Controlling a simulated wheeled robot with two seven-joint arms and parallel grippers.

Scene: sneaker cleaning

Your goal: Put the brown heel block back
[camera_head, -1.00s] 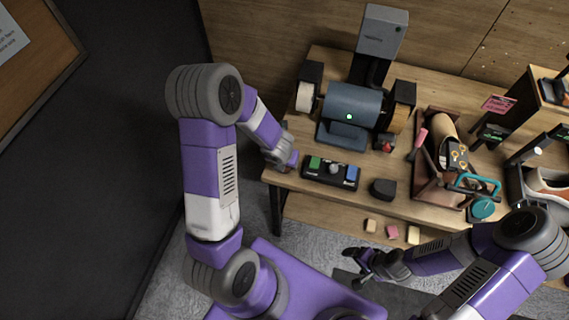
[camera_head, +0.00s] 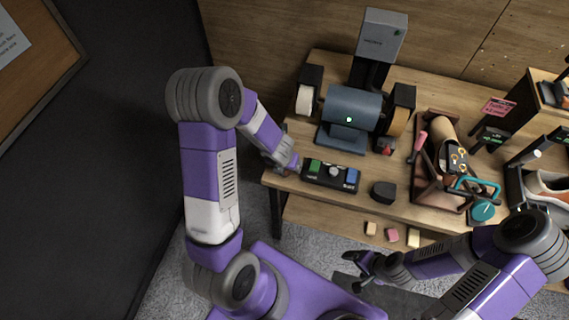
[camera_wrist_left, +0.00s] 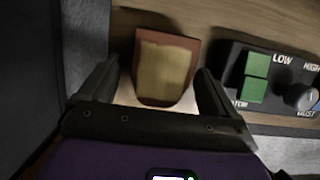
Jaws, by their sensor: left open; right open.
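In the left wrist view, a reddish-brown block with a tan face (camera_wrist_left: 165,68), which looks like the heel block, lies at the table's front left edge, beside the control box. My left gripper (camera_wrist_left: 152,92) is open, with one dark finger on each side of the block. I cannot tell whether the fingers touch it. In the head view my left gripper (camera_head: 284,165) is at the table's left front corner, and the block is hidden there. My right gripper (camera_head: 354,272) is open and empty, in front of the table and away from the block.
The control box (camera_head: 330,174) with green and blue buttons is just right of my left gripper. A dark block (camera_head: 383,191) sits further right. The grinder (camera_head: 352,107) stands behind. A clamp stand (camera_head: 440,192) is at the right. Small blocks (camera_head: 392,235) lie on the lower shelf.

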